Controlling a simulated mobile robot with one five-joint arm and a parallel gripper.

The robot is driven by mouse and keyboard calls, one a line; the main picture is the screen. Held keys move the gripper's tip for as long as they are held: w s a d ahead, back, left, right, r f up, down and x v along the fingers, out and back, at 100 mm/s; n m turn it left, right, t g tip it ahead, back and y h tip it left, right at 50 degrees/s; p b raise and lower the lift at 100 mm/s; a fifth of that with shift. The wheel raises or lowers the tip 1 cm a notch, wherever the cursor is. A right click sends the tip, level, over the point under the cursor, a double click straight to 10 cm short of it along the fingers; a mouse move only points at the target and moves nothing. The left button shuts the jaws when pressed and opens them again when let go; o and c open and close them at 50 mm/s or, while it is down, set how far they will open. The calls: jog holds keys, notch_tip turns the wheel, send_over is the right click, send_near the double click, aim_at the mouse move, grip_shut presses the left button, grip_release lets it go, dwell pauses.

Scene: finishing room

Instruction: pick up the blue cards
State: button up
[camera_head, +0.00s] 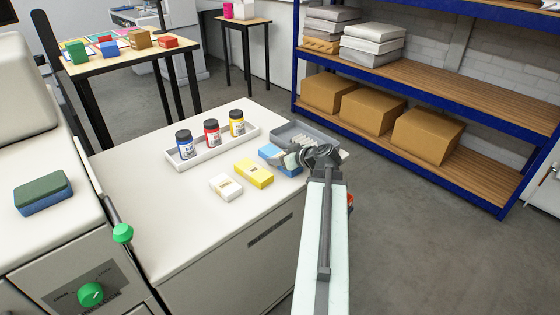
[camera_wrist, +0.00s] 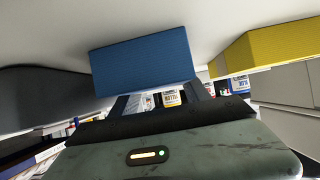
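The blue cards (camera_head: 268,152) are a blue block on the white worktop, at the far right end of a row with the yellow cards (camera_head: 254,175) and the white cards (camera_head: 226,187). My gripper (camera_head: 289,160) is low at the right side of the blue cards and hides part of them. In the wrist view, the blue cards (camera_wrist: 142,62) fill the middle, just beyond the fingertips. My gripper (camera_wrist: 160,98) shows there with its two fingers apart and nothing clearly held. Whether a finger touches the blue cards I cannot tell. The yellow cards (camera_wrist: 262,52) are to the right there.
A grey tray (camera_head: 322,137) lies just behind my gripper. A white tray (camera_head: 185,160) with blue, red and yellow jars stands behind the cards. The worktop (camera_head: 150,225) is clear at the front left. Shelves with brown boxes (camera_head: 372,112) stand at the back right.

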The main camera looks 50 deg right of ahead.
jog(key=shift+s+d, duration=0.1)
jog(key=c, duration=0.7)
jog(key=shift+o, duration=0.2)
notch_tip(320, 180, up, 16)
jog(key=p, duration=1.6)
